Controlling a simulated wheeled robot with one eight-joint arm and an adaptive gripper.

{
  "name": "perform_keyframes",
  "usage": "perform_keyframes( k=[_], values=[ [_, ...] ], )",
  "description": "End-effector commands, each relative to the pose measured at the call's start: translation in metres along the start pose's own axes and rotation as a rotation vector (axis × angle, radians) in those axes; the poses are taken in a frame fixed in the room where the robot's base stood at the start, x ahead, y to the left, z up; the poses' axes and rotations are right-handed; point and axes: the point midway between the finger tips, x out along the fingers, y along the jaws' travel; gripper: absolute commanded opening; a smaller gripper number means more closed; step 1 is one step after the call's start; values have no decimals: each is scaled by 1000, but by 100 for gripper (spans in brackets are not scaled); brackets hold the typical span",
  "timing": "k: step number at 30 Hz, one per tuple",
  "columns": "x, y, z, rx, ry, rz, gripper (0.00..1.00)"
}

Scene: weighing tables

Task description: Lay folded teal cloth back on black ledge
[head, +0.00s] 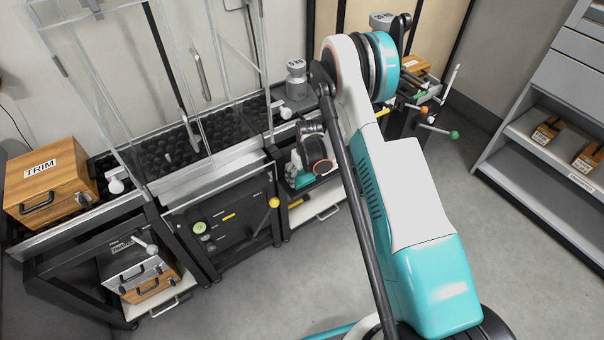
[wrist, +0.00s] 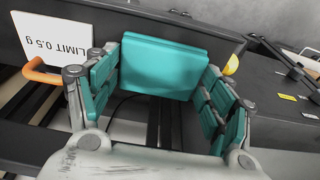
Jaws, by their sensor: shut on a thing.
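The folded teal cloth (wrist: 163,66) is a flat, squared pad in the wrist view. My gripper (wrist: 160,76) is shut on it, with a teal-padded finger at its left and right edges. The cloth is upright, its broad face towards the wrist camera. A black ledge (wrist: 205,32) runs behind its upper edge; I cannot tell whether they touch. In the head view, my gripper (head: 303,172) is low beside the black bench, partly hidden by my arm. A small teal patch shows there, but I cannot tell cloth from finger pads.
A white "LIMIT 0.5 g" sign (wrist: 52,40), an orange handle (wrist: 40,74) and a yellow knob (wrist: 231,64) flank the cloth. Grey weights (head: 296,72) stand on the bench. A wooden TRIM box (head: 48,183) is at left. The floor (head: 270,290) in front is clear.

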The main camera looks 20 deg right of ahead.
Motion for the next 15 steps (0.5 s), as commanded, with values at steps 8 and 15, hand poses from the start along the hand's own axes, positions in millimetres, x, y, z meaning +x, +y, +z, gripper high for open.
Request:
perform_keyframes(
  k=[8,15],
  values=[
    [0,0,0,0,0,0,98],
    [0,0,0,0,0,0,98]
  ],
)
